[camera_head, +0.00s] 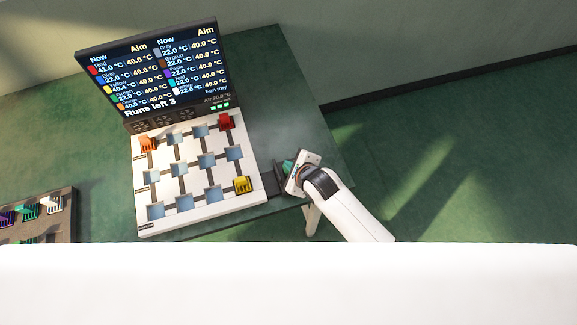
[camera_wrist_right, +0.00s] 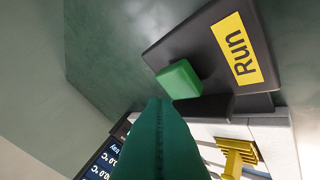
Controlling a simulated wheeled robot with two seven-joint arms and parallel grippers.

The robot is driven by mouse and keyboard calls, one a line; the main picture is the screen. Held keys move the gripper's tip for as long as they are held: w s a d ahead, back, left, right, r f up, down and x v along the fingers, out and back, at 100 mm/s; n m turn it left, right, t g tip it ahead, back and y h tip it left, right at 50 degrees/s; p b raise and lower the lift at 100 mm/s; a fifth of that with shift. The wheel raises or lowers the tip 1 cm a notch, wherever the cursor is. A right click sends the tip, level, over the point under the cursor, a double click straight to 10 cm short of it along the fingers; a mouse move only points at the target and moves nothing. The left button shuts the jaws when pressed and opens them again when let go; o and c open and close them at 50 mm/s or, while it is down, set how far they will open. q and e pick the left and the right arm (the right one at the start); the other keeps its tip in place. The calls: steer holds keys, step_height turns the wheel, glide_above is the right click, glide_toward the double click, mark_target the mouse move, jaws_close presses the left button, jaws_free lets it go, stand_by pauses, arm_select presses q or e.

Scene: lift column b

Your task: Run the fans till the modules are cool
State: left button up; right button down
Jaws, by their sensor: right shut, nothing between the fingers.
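The white fan tray (camera_head: 190,208) holds a red module (camera_head: 226,122), an orange module (camera_head: 147,145) and a yellow module (camera_head: 242,185), which also shows in the right wrist view (camera_wrist_right: 236,155). Its other sockets look empty. My right gripper (camera_head: 287,168) is shut and empty over the Run box. In the right wrist view, its fingers (camera_wrist_right: 160,110) end just beside the green button (camera_wrist_right: 179,79), beneath the yellow "Run" label (camera_wrist_right: 237,50). Contact is unclear.
A dark rack (camera_head: 66,222) with several coloured modules stands at the far left. A white surface (camera_head: 290,285) fills the bottom of the head view.

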steer(key=shift+f, duration=0.15)
stand_by(0.6)
steer(key=shift+f, duration=0.3)
steer(key=shift+f+b, duration=0.35)
steer(key=shift+f, duration=0.1)
stand_by(0.8)
steer(key=shift+r+p, duration=0.85)
steer(key=shift+p, duration=0.15)
step_height(320, 180, up, 5)
steer(key=p, duration=0.5)
stand_by(1.4)
